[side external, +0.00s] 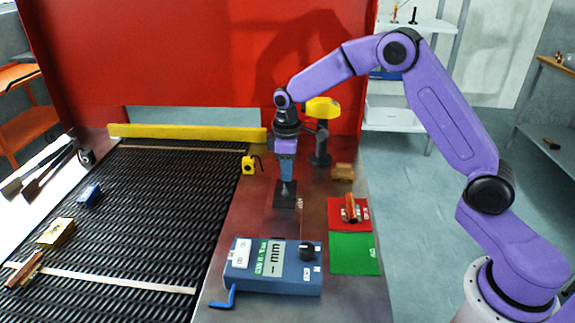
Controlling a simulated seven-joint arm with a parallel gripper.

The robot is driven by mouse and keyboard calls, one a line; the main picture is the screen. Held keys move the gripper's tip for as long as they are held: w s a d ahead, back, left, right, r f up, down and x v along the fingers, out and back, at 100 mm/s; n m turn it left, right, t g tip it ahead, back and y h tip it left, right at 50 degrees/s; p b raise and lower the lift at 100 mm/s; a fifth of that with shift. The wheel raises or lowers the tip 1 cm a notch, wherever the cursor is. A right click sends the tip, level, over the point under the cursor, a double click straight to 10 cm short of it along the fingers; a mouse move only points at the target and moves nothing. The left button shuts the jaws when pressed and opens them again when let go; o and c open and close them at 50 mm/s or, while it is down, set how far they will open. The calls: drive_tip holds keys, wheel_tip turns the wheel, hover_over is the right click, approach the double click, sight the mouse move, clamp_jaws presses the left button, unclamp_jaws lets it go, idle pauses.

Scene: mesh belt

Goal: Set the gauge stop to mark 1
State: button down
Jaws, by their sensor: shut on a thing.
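My gripper (286,181) points straight down near the middle of the metal worktop. It is shut on a small grey piece (286,190) at a black square base (284,200). The jaws hide most of the piece, and I cannot tell whether it is the gauge stop. A blue gauge box (277,285) stands in front of the gripper, toward the camera. It has a display reading "- mm", a green label, a white panel, a black knob (306,250) and a blue crank (228,299). The marks are too small to read.
The dark mesh belt (140,210) at left carries a blue block (90,195), a gold block (56,233) and a copper piece (25,270). A yellow tape measure (249,165) and a yellow-headed stand (321,107) are near the arm. Red (338,221) and green (354,254) mats lie right.

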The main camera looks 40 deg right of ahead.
drive_tip(key=shift+s+a, duration=0.25)
drive_tip(key=c, duration=1.2)
unclamp_jaws()
drive_tip(key=shift+o, duration=0.2)
drive_tip(key=shift+r, duration=0.25)
wheel_tip(320, 180, up, 17)
